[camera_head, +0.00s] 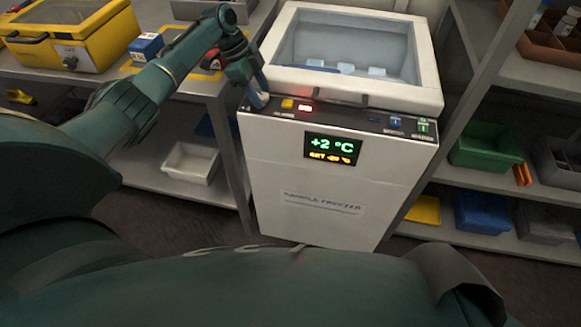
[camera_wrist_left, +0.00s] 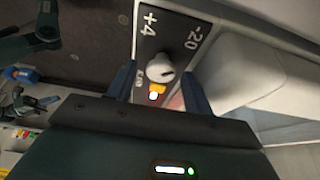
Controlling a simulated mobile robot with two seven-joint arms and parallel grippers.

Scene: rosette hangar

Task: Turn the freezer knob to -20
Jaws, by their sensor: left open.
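The white sample freezer (camera_head: 300,210) stands ahead of me with a dark control strip along its front top edge. Its display (camera_head: 333,149) reads +2 °C, with a small orange line below that is hard to read. The pale round knob (camera_wrist_left: 160,68) shows in the left wrist view beside the labels +4 and -20; its exact pointing is unclear. My left gripper (camera_head: 258,97) is at the left end of the strip and hides the knob in the head view. In the wrist view the open fingers (camera_wrist_left: 159,84) stand on either side of the knob, with no clear contact. My right gripper is not in view.
The freezer's glass lid (camera_head: 345,45) is closed, with a handle bar at its front. A yellow case (camera_head: 70,35) and a blue box (camera_head: 146,46) sit on the left bench. Shelves with a green bin (camera_head: 485,147) stand close on the right.

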